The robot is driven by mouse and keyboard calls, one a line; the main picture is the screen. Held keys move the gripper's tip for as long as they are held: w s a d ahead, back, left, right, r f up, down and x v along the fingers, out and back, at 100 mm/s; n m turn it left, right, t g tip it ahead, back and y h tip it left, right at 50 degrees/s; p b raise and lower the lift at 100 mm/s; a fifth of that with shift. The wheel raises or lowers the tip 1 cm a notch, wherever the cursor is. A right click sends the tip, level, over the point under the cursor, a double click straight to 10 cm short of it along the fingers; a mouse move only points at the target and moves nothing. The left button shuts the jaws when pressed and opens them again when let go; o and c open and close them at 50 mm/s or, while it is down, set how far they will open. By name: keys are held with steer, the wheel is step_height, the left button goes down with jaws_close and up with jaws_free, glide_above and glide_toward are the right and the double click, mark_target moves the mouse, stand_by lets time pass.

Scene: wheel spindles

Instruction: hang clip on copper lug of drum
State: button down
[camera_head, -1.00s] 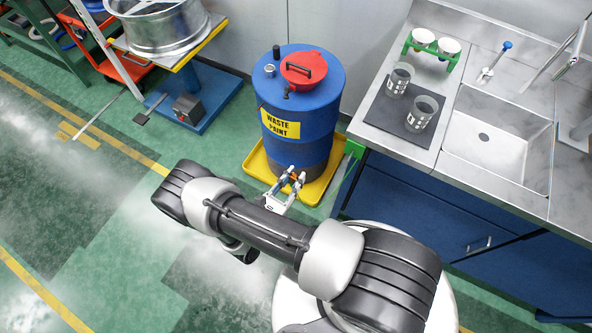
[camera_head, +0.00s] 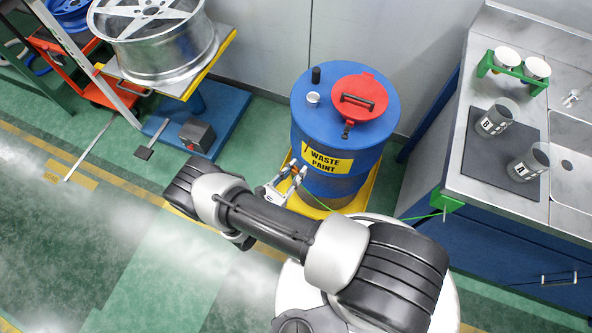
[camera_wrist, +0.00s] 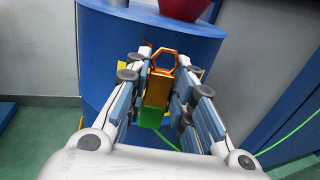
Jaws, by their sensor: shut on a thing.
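The blue drum (camera_head: 340,120) with a red lid stands upright in a yellow tray and fills the background of the wrist view (camera_wrist: 125,50). My gripper (camera_wrist: 160,75) is shut on the clip (camera_wrist: 158,88), which has an orange hexagonal ring on top, an orange body and a green lower end. In the head view my gripper (camera_head: 292,172) is at the drum's lower left front. The ring appears in front of the drum wall; I cannot tell whether it touches.
The steel counter (camera_head: 465,180) holds cups on a dark mat. A cart with a silver wheel (camera_head: 155,45) stands left. The tray (camera_head: 370,195) surrounds the drum's foot.

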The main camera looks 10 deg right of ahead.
mark_target(312, 145)
steer(key=shift+w+d, duration=0.3)
steer(key=shift+d, duration=0.15)
steer(key=shift+w+d+f, duration=0.1)
steer(key=shift+w+d, duration=0.55)
steer(key=shift+w, duration=0.25)
steer(key=shift+w+d+f, duration=0.15)
steer(key=shift+w+d, duration=0.45)
steer(key=shift+w, duration=0.3)
steer(key=shift+w+d+f, duration=0.1)
steer(key=shift+w+d, duration=0.55)
steer(key=shift+w, duration=0.25)
steer(key=shift+w+d+f, duration=0.35)
steer(key=shift+w+f, duration=0.1)
steer(key=shift+w, duration=0.05)
steer(key=c, duration=1.3)
jaws_free()
steer(key=shift+a, duration=0.1)
steer(key=v, duration=1.2)
